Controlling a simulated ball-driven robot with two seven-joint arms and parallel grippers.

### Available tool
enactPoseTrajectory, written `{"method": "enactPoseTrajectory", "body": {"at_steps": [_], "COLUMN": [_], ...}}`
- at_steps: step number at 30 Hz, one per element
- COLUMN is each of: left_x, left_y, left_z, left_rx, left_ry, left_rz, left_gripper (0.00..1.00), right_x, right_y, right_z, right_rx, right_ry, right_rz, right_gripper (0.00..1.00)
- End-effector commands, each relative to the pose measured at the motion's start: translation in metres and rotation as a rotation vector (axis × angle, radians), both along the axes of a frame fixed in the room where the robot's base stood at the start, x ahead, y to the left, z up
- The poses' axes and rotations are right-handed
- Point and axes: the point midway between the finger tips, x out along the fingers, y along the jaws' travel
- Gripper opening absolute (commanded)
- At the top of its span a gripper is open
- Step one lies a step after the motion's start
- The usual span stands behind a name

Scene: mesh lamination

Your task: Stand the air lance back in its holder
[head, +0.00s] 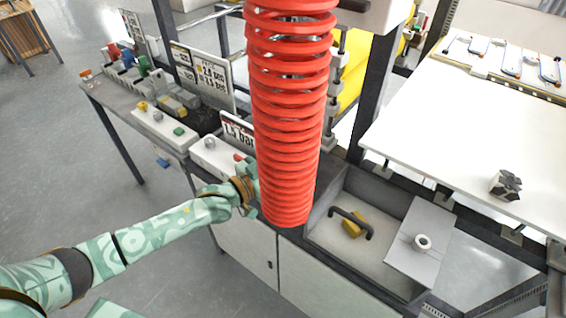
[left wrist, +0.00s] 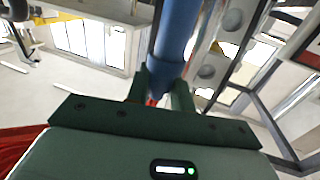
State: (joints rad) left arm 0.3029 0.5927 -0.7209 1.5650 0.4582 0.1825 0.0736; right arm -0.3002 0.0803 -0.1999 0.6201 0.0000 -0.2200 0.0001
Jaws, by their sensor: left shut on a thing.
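My left gripper (left wrist: 162,88) is shut on the air lance (left wrist: 176,35), a blue cylinder that runs up out of the left wrist view between the two green fingers. In the head view my left gripper (head: 250,188) is beside the red coil, which hides part of it and the lance. A white ring-shaped socket (head: 422,242) stands on a grey sloped plate at the lower right; it looks like a holder, but I cannot tell for sure. My right gripper is not in view.
A large red coiled hose (head: 290,110) hangs in front of the bench. A recessed tray (head: 325,235) holds a yellow block (head: 352,224) and a black handle (head: 350,222). A white table (head: 470,130) is at right. Signs and small parts line the left bench (head: 110,95).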

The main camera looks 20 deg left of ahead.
Motion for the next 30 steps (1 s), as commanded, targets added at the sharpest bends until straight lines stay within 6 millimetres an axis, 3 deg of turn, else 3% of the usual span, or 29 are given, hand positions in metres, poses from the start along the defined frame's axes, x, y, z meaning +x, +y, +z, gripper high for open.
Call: {"method": "enactPoseTrajectory", "body": {"at_steps": [30], "left_x": [0.0], "left_y": [0.0], "left_z": [-0.026], "left_rx": [-0.001], "left_ry": [-0.001], "left_rz": [0.0], "left_gripper": [0.0], "right_x": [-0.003], "right_y": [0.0], "right_z": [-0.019], "right_rx": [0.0], "right_ry": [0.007], "right_rz": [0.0], "right_gripper": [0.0]}}
